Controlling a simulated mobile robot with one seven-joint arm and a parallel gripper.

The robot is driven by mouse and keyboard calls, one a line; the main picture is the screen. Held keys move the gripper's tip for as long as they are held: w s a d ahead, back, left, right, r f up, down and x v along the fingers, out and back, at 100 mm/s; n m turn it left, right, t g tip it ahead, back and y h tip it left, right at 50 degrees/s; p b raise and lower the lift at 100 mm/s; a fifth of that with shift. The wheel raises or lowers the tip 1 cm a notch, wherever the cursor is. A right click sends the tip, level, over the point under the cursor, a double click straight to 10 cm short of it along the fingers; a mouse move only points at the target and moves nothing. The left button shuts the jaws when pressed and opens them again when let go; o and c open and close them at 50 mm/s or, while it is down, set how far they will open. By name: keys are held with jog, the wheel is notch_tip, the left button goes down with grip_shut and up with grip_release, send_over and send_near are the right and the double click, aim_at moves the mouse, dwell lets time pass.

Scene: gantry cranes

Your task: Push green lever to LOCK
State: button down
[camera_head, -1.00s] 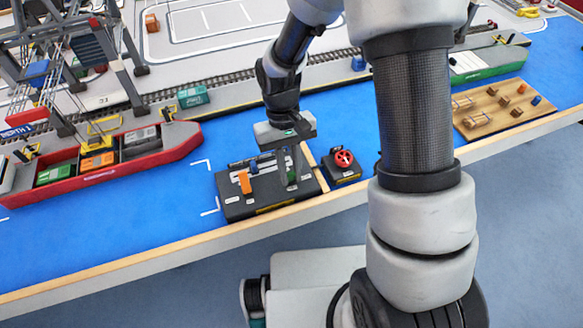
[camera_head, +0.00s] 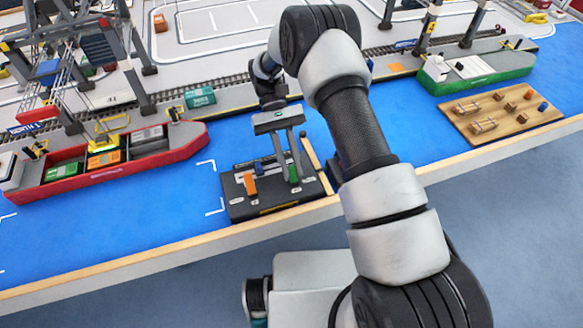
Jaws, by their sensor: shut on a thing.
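A black lever panel (camera_head: 240,210) with white labels stands near the front edge of the blue table. An orange lever (camera_head: 250,184) stands on its left, with a blue lever (camera_head: 258,168) behind it. The green lever (camera_head: 293,174) is on the right part of the panel. My gripper (camera_head: 291,177) reaches down from behind, its fingers slanted, and is shut on the green lever. The fingers hide part of the lever, and the label wording around it is too small to read.
A wooden strip (camera_head: 311,153) lies right of the panel. A red ship (camera_head: 125,163) is at left, a green ship (camera_head: 490,75) at back right. A wooden board with small parts (camera_head: 470,132) lies at right. My arm covers the table just right of the panel.

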jog(key=shift+w, duration=0.1)
dwell(0.4)
jog(key=c, duration=1.6)
grip_release()
jog(key=shift+c, duration=0.2)
